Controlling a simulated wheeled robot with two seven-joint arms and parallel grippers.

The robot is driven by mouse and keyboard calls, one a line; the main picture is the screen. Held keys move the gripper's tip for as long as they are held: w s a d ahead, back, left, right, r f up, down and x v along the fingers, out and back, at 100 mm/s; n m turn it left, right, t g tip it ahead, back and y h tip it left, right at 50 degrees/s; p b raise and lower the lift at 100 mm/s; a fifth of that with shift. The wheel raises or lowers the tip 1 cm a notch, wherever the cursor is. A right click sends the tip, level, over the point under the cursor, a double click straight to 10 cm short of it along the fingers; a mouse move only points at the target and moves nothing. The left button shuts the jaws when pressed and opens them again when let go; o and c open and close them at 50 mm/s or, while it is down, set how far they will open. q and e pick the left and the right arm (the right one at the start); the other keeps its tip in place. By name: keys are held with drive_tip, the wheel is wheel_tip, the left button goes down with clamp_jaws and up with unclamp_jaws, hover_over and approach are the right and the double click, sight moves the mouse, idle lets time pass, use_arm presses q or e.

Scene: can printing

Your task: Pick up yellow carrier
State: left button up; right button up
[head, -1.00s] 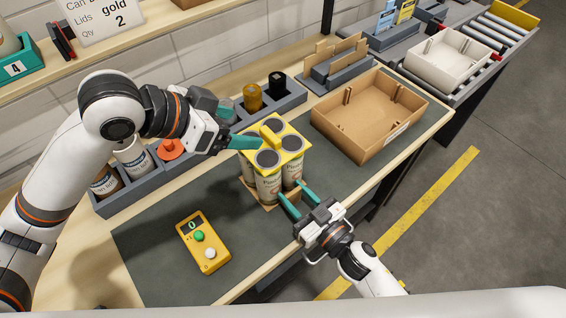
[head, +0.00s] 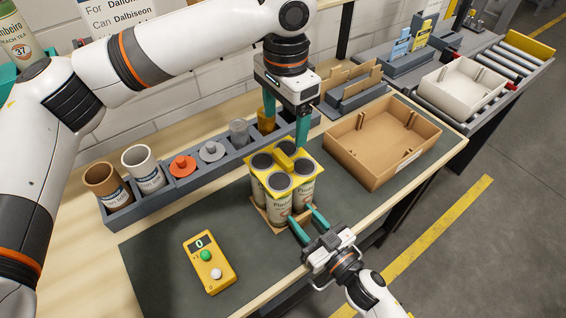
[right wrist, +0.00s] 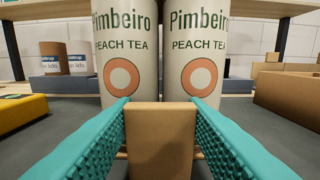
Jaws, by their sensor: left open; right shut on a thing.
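The yellow carrier (head: 284,159) sits on top of several upright "Pimbeiro Peach Tea" cans (head: 278,207), with a raised yellow handle along its middle. The cans stand on a brown base (head: 268,222) on the dark mat; their lower fronts also show in the right wrist view (right wrist: 206,50). My left gripper (head: 286,122) points down, open and empty, above and behind the carrier, apart from it. My right gripper (head: 305,216) is low at the front of the cans. In the right wrist view its teal fingers are shut on a brown block (right wrist: 162,140) in front of the cans.
A brown box (head: 365,165) stands right of the cans, with a white box (head: 455,105) beyond it. A grey rack (head: 180,190) with cups and colored pieces runs behind. A yellow button device (head: 210,262) lies front left. The mat between is clear.

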sight(283, 157)
use_arm(q)
drive_tip(key=f, duration=0.9)
drive_tip(key=shift+a+f, duration=0.2)
drive_tip(key=shift+f, duration=0.15)
drive_tip(key=c, duration=1)
use_arm(e)
drive_tip(key=o, duration=1.1)
use_arm(q)
wheel_tip(283, 157, up, 10)
drive_tip(key=shift+r, duration=0.1)
drive_tip(key=shift+c, duration=0.2)
